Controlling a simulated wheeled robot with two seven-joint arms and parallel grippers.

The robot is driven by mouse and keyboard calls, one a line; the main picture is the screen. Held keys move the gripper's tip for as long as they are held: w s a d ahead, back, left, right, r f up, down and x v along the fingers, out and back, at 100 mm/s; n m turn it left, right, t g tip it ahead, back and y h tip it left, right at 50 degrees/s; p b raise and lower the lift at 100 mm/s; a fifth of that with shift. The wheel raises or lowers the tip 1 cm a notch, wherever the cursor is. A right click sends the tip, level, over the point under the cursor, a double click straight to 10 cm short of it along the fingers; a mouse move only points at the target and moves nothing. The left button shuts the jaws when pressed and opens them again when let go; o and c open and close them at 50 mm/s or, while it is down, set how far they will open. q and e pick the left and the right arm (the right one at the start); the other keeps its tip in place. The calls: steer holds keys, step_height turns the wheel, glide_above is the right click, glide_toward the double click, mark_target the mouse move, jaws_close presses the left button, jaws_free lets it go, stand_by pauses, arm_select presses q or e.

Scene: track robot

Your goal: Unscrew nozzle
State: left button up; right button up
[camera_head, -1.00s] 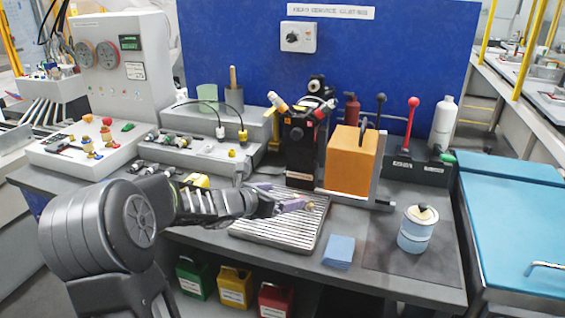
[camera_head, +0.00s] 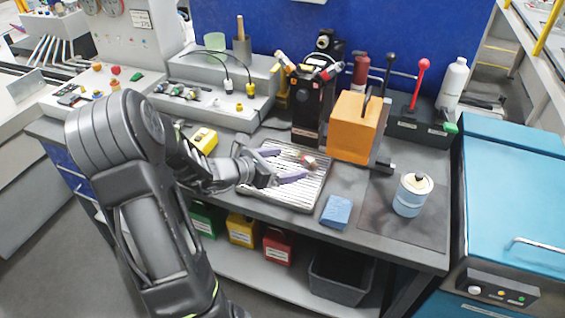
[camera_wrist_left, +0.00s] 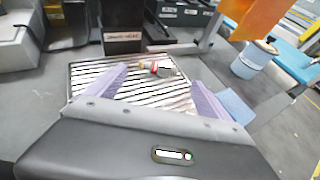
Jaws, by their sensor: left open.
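A small brownish piece, possibly the nozzle (camera_head: 308,162), lies on the slatted metal tray (camera_head: 300,200) on the bench. In the left wrist view a small piece with red, yellow and grey parts (camera_wrist_left: 153,69) lies on the slats, between and beyond the fingertips. My left gripper (camera_head: 292,164) is over the tray, its two purple fingers spread with nothing between them. It also shows open in the left wrist view (camera_wrist_left: 160,76). A black stand (camera_head: 307,112) with red and orange-tipped fittings rises behind the tray. My right gripper is out of view.
An orange block (camera_head: 355,128) stands right of the black stand. A blue pad (camera_head: 336,210) and a white-blue canister (camera_head: 411,194) are to the right of the tray. A yellow item (camera_head: 204,140) lies behind my left arm.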

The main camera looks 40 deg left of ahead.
mark_target(305, 160)
arm_select(q)
steer(key=x, duration=0.6)
steer(key=shift+w+d+f+p, duration=0.1)
steer(key=shift+w+f+p, duration=0.1)
steer(key=shift+w+p, duration=0.1)
steer(key=shift+c, duration=0.2)
steer(key=c, duration=1.5)
